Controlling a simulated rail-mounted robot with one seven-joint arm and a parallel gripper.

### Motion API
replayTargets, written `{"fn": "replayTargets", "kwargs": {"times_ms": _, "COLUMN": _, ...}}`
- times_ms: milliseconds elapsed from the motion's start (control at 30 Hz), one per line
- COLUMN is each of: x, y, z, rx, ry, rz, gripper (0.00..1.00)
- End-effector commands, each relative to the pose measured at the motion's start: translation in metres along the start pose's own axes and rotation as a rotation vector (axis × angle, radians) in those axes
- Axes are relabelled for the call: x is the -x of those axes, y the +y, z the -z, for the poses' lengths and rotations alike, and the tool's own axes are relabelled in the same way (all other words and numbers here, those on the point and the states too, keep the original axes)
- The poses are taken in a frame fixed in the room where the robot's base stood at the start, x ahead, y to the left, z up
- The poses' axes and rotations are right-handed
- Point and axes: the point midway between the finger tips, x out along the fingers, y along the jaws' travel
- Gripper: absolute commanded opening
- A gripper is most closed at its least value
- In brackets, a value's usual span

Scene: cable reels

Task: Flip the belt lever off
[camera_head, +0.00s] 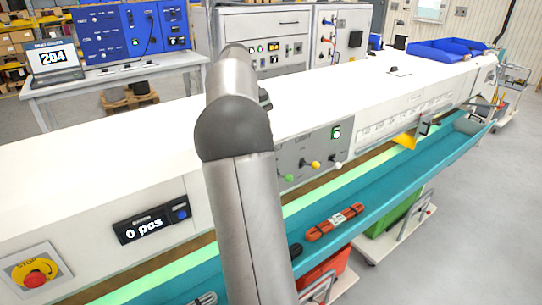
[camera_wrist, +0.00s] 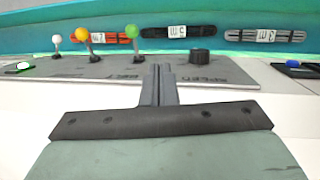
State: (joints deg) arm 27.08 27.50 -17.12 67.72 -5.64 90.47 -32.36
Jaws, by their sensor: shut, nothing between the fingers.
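The control panel (camera_head: 313,152) on the white machine's front carries a green-knobbed lever (camera_head: 289,178), a yellow one (camera_head: 315,165) and a white one (camera_head: 338,165). In the wrist view the green lever (camera_wrist: 132,35) stands by lettering that seems to read BELT, making it the likely belt lever. The yellow (camera_wrist: 82,36) and white (camera_wrist: 56,41) levers are left of it. My gripper (camera_wrist: 158,70) is shut and empty. Its tips appear between the green lever and the black speed knob (camera_wrist: 188,71), with no visible contact. In the head view my arm hides the gripper.
The teal conveyor (camera_head: 380,185) runs along the machine front, with an orange cable bundle (camera_head: 335,222) on it. Bundles also show in the wrist view, one labelled 5m (camera_wrist: 178,32). A red stop button (camera_head: 35,278) and a counter reading 0 pcs (camera_head: 150,224) are at left.

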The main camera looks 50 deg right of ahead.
Motion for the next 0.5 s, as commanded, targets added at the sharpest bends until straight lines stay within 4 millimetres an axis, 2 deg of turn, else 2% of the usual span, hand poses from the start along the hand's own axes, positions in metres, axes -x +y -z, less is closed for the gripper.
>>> {"fn": "replayTargets", "kwargs": {"times_ms": 33, "x": 0.004, "y": 0.020, "z": 0.001, "rx": -0.010, "ry": -0.018, "rz": -0.011, "gripper": 0.00}}
{"fn": "replayTargets", "kwargs": {"times_ms": 100, "x": 0.006, "y": 0.037, "z": 0.000, "rx": -0.014, "ry": -0.036, "rz": -0.020, "gripper": 0.00}}
{"fn": "replayTargets", "kwargs": {"times_ms": 200, "x": 0.007, "y": 0.049, "z": -0.001, "rx": -0.017, "ry": -0.050, "rz": -0.028, "gripper": 0.00}}
{"fn": "replayTargets", "kwargs": {"times_ms": 500, "x": 0.007, "y": 0.050, "z": -0.001, "rx": -0.017, "ry": -0.053, "rz": -0.030, "gripper": 0.00}}
